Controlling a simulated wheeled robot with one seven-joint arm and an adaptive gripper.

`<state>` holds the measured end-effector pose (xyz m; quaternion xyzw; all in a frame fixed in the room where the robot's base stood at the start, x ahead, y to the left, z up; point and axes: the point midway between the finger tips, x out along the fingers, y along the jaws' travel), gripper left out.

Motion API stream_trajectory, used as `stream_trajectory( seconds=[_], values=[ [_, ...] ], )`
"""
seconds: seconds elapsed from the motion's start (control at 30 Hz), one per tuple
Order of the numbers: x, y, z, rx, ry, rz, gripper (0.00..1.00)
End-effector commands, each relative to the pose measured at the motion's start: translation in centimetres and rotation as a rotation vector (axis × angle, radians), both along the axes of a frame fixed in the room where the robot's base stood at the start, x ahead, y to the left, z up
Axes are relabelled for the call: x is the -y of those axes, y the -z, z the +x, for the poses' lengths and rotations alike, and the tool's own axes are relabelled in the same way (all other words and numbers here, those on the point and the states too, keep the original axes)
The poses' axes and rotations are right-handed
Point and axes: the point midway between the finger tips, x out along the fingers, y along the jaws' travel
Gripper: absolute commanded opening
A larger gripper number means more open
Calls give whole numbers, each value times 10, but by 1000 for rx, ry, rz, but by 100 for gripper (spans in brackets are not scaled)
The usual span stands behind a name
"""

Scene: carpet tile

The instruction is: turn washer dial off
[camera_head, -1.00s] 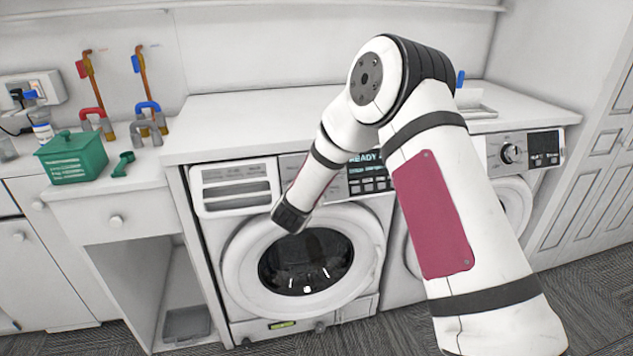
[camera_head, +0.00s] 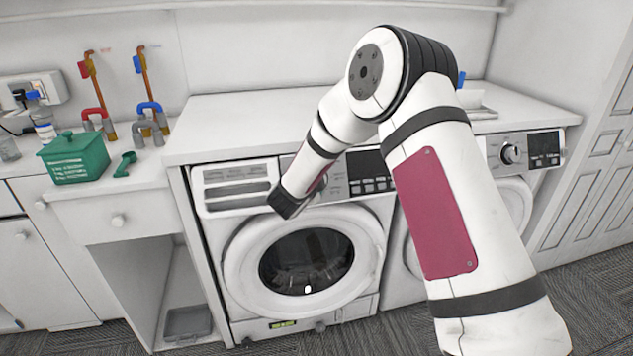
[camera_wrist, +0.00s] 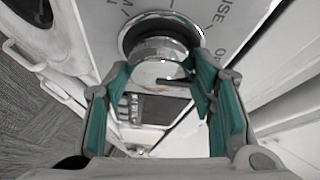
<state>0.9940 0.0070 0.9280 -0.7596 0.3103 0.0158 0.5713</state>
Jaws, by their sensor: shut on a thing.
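The washer (camera_head: 232,290) with the round glass door stands under the counter, left of centre in the head view. Its display (camera_head: 365,163) is dark. The washer dial (camera_wrist: 160,50) is a round silver knob at the top of the wrist view, on a grey panel with printed labels. My gripper (camera_wrist: 160,68) has its teal-padded fingers on either side of the dial and is shut on it. In the head view my arm hides the dial and the gripper.
A second machine with its own knob (camera_head: 511,153) stands to the right. A green box (camera_head: 75,160) and a small green scoop (camera_head: 124,164) lie on the left counter, near pipes with red and blue valves. The white countertop (camera_head: 250,120) above the washer is clear.

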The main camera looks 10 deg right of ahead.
Motion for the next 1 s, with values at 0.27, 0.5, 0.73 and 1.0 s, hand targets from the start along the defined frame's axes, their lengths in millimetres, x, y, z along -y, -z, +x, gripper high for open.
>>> stream_trajectory(
  seconds=[0.27, 0.5, 0.73, 1.0],
  values=[
    [1, 0, 0, 0, 1, -2, 71],
    [0, 0, -1, 0, 0, -1, 71],
    [-13, -11, -22, 0, -4, -2, 71],
    [-38, -32, -67, 2, -3, -2, 71]
  ],
)
